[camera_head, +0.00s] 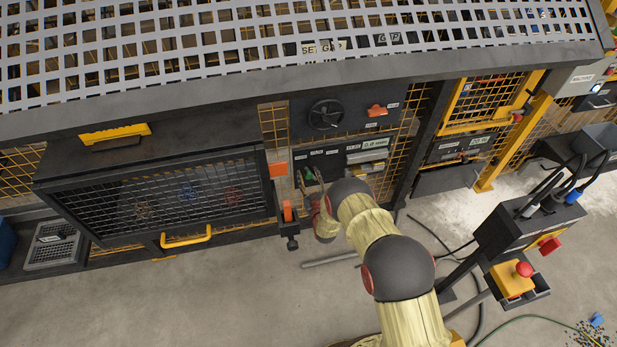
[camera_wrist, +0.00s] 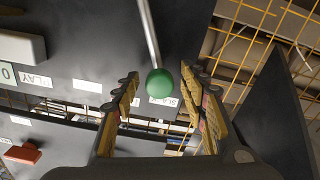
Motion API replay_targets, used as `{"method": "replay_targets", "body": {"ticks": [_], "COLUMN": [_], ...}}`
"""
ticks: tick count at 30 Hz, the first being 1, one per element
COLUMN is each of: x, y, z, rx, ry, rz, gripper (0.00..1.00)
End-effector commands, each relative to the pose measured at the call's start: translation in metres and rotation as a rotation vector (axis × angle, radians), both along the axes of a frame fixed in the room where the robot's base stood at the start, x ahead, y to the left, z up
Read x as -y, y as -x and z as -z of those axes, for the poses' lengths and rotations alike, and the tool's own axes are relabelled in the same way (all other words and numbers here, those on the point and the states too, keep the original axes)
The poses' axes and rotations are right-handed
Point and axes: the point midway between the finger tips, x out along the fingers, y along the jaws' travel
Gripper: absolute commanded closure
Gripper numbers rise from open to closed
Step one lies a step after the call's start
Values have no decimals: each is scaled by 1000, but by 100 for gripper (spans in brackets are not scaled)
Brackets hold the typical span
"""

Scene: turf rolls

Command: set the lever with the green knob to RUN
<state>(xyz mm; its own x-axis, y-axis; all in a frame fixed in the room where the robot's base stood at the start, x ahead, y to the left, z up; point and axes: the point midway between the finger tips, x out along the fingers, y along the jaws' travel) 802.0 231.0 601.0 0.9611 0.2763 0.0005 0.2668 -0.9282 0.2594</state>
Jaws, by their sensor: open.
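The lever's green knob (camera_wrist: 159,82) sits on the end of a thin metal rod (camera_wrist: 147,30) in the wrist view. My gripper (camera_wrist: 160,86) is open, with one finger on each side of the knob and a visible gap to each. A white label (camera_wrist: 164,101) lies behind the knob, its letters too small and partly hidden to read. Further labels (camera_wrist: 87,85) sit to its left on the dark panel (camera_wrist: 100,50). In the camera_head view the panel (camera_head: 333,152) is beyond my arm, and the knob is small and hard to make out there.
A handwheel (camera_head: 326,115) and an orange handle (camera_head: 377,111) are above the panel. A mesh-fronted box (camera_head: 180,195) with a yellow handle (camera_head: 186,240) stands left. A pedestal with a red emergency button (camera_head: 524,269) stands right, with cables on the floor. Yellow mesh (camera_wrist: 270,15) is beside the panel.

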Motion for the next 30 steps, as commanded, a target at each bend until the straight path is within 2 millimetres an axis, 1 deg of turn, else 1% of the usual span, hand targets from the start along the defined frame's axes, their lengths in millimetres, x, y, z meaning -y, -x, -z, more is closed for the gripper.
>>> {"method": "replay_targets", "body": {"ticks": [9, 30], "x": [-1, -1], "y": [-3, -2], "z": [0, 0], "rx": [-1, -1], "ry": [0, 0], "rz": [0, -1], "gripper": [58, 97]}}
